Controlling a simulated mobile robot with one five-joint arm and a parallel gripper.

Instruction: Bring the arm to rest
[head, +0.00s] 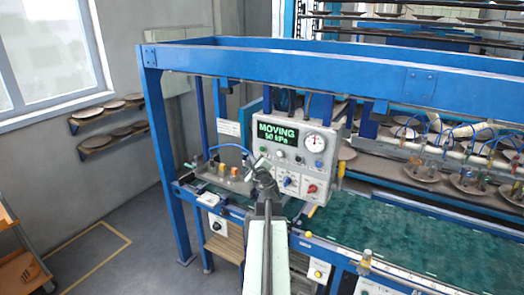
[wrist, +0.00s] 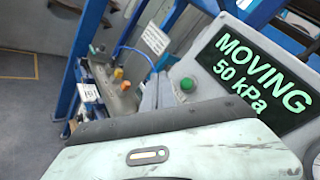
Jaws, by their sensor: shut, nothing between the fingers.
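My arm (head: 258,255) reaches forward from the bottom of the head view. My gripper (head: 261,172) is at its end, shut and empty, in front of the lower left part of the grey control panel (head: 284,178). I cannot tell whether it touches the panel. The panel has a green display (head: 277,133) reading "MOVING 50 kPa", a round gauge (head: 315,142) and several knobs. In the wrist view the display (wrist: 254,82) is large at the right, beside a green button (wrist: 187,84). The fingertips are hidden there.
A blue frame (head: 160,150) stands around the machine. A green conveyor bed (head: 400,240) runs to the right, with suction cups and plates (head: 470,180) behind it. Wall shelves (head: 105,122) hold plates at the left. The floor at left (head: 110,255) is open.

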